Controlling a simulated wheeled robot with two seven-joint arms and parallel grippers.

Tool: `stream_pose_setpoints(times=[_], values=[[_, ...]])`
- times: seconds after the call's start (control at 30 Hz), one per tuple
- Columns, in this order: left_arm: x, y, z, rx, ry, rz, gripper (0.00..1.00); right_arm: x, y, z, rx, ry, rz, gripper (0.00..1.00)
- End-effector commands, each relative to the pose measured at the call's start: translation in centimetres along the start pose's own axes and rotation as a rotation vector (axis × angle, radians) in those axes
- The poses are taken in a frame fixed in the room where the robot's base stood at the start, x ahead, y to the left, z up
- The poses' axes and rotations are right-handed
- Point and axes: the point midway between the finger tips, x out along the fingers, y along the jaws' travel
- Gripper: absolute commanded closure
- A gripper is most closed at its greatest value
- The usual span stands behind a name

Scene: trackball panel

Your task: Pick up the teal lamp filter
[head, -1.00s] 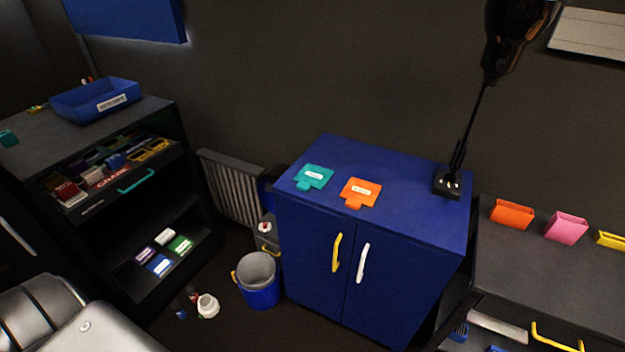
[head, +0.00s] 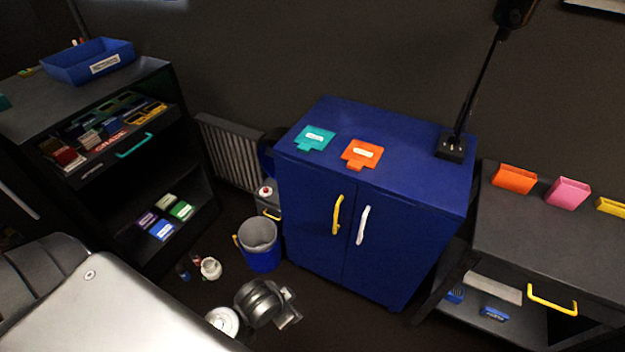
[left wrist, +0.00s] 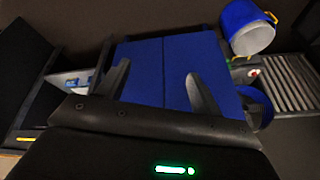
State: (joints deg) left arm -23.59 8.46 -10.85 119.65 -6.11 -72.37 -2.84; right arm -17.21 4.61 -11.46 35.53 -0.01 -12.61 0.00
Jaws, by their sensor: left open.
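The teal lamp filter (head: 314,138) is a flat square with a tab and a white label. It lies on the left part of the blue cabinet's top (head: 400,148), left of a similar orange filter (head: 362,154). In the head view, parts of my left arm show low in the picture, below and left of the cabinet, with no clear fingertips. In the left wrist view my left gripper (left wrist: 158,82) is open and empty, its two fingers apart in front of the blue cabinet doors (left wrist: 165,65). The teal filter is not visible there. My right gripper is not seen.
A black desk lamp (head: 452,146) stands at the cabinet top's back right corner. A blue bucket (head: 260,245) and a radiator (head: 228,152) are left of the cabinet. A dark shelf (head: 120,150) stands at far left, and a grey bench (head: 540,235) at right.

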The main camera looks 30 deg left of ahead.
Motion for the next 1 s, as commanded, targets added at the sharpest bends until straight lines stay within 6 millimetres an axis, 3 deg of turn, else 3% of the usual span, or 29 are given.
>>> stream_pose_setpoints(times=[0.03,0.1,0.2,0.37,0.53,0.67,0.77,0.87,1.0], values=[[-1.7,-0.2,-3.2,0.082,0.066,-0.010,0.35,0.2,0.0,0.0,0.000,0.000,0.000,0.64],[-3.6,0.0,-7.3,0.229,0.150,-0.024,0.35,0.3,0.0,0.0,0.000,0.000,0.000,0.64],[-5.1,0.5,-11.9,0.432,0.251,-0.050,0.35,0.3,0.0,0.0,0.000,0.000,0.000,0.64],[-6.5,1.7,-18.6,0.781,0.395,-0.108,0.35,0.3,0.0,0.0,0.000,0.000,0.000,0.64],[-7.2,2.6,-25.3,1.249,0.519,-0.197,0.35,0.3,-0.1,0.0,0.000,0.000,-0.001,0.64],[-7.0,1.7,-29.4,1.668,0.548,-0.267,0.35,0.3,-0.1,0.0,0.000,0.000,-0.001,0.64],[-6.7,-0.7,-31.6,1.969,0.511,-0.299,0.35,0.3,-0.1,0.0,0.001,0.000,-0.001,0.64],[-6.9,-5.0,-33.2,2.234,0.421,-0.303,0.35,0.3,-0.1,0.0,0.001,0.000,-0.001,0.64],[-8.7,-13.0,-34.5,2.523,0.237,-0.247,0.35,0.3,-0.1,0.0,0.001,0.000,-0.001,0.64]])
